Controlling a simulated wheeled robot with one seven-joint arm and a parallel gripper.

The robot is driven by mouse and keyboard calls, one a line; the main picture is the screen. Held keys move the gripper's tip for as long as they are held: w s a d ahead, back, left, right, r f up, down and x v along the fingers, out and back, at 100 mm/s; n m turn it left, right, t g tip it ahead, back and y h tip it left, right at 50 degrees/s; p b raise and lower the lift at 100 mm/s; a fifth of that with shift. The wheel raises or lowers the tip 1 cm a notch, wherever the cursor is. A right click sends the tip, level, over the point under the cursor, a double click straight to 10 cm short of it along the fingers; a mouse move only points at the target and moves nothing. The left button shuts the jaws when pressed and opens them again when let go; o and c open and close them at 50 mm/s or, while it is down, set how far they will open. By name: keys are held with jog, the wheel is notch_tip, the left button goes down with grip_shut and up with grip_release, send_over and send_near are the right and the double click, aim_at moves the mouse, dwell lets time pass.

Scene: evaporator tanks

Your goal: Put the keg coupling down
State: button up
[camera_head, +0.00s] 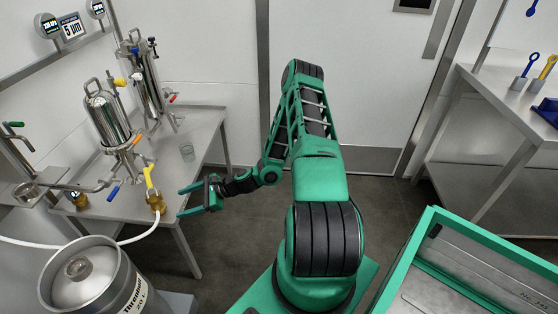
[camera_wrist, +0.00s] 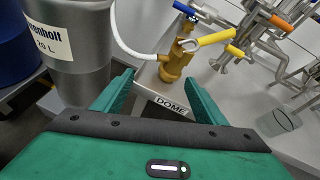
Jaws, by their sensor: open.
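The keg coupling (camera_head: 156,202) is brass with a raised yellow handle. It stands upright at the front edge of the steel table, with a white hose joined to its side. In the wrist view the coupling (camera_wrist: 175,62) is just beyond my fingertips, above a "DOME" label on the table edge. My gripper (camera_head: 181,201) is open and empty, a little to the right of the coupling in the head view. In the wrist view both green fingers of my gripper (camera_wrist: 157,76) are spread, with nothing between them.
A steel keg (camera_head: 92,278) stands at the front left, the white hose passing behind it. Steel tanks (camera_head: 107,118) with coloured valve handles and a glass beaker (camera_head: 187,152) are on the table (camera_head: 203,128). A green-framed bin (camera_head: 440,225) is at the right. Open floor lies between.

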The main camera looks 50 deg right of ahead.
jog(key=s+d+r+n+g+h, duration=0.45)
jog(key=s+r+n, duration=0.4)
jog(key=r, duration=0.25)
jog(key=s+d+r+n+g+h, duration=0.3)
jog(key=s+d+r+n+g, duration=0.3)
jog(key=s+r, duration=0.4)
jog(key=s+r+n+h, duration=0.1)
jog(key=s+r, duration=0.6)
jog(key=s, duration=0.3)
jog(key=s+d+r+n+h, duration=0.1)
jog(key=s+r+n, duration=0.1)
jog(key=s+r, duration=0.5)
jog(key=s+t, duration=0.1)
jog(key=s, duration=0.2)
jog(key=shift+r, duration=0.25)
jog(key=shift+n, duration=0.25)
jog(key=shift+w+f, duration=0.25)
jog(key=shift+w, duration=0.4)
